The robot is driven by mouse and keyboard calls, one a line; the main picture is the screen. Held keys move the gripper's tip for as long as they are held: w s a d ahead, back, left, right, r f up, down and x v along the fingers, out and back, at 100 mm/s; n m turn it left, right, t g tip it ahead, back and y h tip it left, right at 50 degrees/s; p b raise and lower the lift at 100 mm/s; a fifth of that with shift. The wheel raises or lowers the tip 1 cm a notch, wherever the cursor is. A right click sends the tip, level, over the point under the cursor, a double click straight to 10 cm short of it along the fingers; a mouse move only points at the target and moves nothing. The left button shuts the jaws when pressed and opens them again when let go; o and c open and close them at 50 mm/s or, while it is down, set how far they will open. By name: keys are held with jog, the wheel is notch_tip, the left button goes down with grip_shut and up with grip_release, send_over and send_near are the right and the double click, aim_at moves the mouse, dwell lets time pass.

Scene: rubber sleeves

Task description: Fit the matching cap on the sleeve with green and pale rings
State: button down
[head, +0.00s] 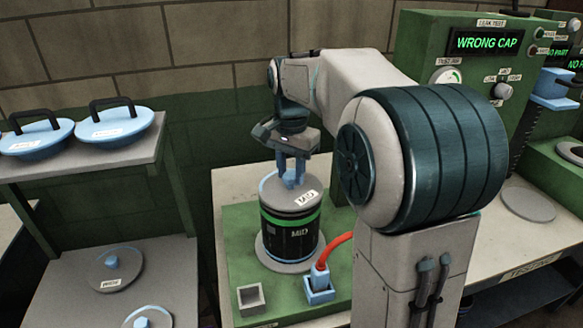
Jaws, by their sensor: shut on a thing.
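The black sleeve (287,238) labelled MID, with a green ring and a pale ring, stands upright on a round grey plate (268,258) on the green test stand. A grey cap (274,194), also labelled MID, is on the sleeve's top. My gripper (291,178) points down from above and is shut on the cap's blue knob. I cannot tell whether the cap is fully seated. The tester's display (486,42) reads WRONG CAP in green letters.
A red hose (337,245) runs into a blue fitting (319,286) right of the sleeve. A small grey square socket (250,297) is at front left. Blue lids (118,124) with black handles fill the upper left shelf. Grey caps with blue knobs (112,264) lie below.

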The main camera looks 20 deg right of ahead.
aim_at(291, 175)
dwell(0.3)
jog(key=c, duration=1)
grip_release()
jog(key=shift+f, duration=0.1)
jog(key=shift+o, duration=0.2)
notch_tip(291, 175, up, 14)
jog(key=s+f+n+t, duration=0.3)
jog(key=s+f+n, duration=0.6)
jog(key=s+f, duration=1.1)
jog(key=shift+s, duration=0.75)
